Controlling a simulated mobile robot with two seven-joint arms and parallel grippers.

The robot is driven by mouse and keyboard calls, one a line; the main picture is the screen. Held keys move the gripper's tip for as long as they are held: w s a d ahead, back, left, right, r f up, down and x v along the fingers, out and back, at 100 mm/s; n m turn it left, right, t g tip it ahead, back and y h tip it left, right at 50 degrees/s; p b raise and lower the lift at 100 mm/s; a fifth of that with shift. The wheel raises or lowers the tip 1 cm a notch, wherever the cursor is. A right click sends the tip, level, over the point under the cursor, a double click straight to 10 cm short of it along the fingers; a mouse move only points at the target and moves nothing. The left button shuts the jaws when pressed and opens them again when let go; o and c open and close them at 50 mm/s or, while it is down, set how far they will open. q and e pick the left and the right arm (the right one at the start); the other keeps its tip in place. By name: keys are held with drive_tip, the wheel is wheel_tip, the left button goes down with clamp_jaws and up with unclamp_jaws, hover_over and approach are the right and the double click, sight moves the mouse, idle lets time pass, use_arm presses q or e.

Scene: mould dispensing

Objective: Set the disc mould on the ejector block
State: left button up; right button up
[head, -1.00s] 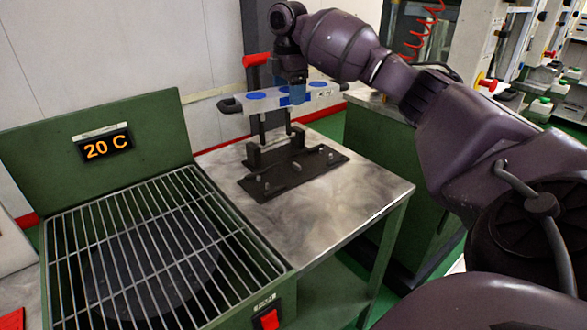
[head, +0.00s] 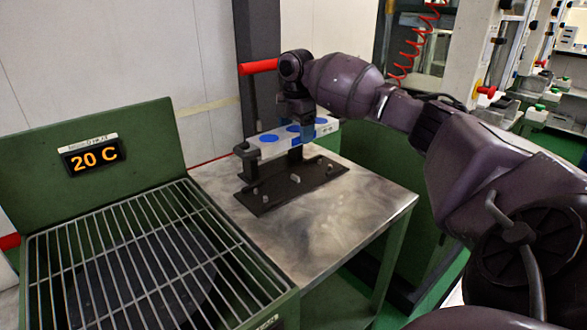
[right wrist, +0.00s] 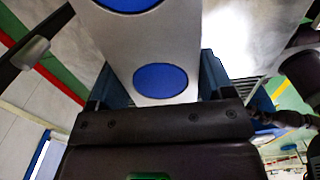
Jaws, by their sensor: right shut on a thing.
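The disc mould (head: 270,143) is a pale bar with blue round discs on top and a dark handle at its left end. My right gripper (head: 307,131) is shut on it from above, near its right part. In the right wrist view, the mould (right wrist: 190,55) lies between the blue fingers of my right gripper (right wrist: 155,85). The ejector block (head: 293,188), a dark base plate with pegs and uprights, stands on the metal table directly under the mould. The mould is low over the uprights; I cannot tell whether it touches them. My left gripper is not in view.
A red-handled lever (head: 258,67) rises behind the block. A green grill box (head: 150,255) with a metal grate and a 20 C display (head: 90,156) stands at the left. The front of the metal table (head: 330,228) is clear.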

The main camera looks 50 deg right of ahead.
sight(296, 176)
wheel_tip(296, 176, down, 10)
drive_tip(key=shift+f+b, duration=0.1)
drive_tip(key=shift+b, duration=0.75)
drive_tip(key=shift+f, duration=0.25)
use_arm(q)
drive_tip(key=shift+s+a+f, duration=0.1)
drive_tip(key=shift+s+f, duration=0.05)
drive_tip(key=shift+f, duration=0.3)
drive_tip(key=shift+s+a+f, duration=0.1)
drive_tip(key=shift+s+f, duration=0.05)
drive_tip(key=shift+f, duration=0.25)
use_arm(e)
drive_tip(key=shift+r, duration=0.1)
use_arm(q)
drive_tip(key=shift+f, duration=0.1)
use_arm(e)
drive_tip(key=shift+f, duration=0.3)
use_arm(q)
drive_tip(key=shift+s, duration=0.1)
use_arm(e)
drive_tip(key=o, duration=1.5)
drive_tip(key=shift+f, duration=0.15)
drive_tip(key=shift+c, duration=0.2)
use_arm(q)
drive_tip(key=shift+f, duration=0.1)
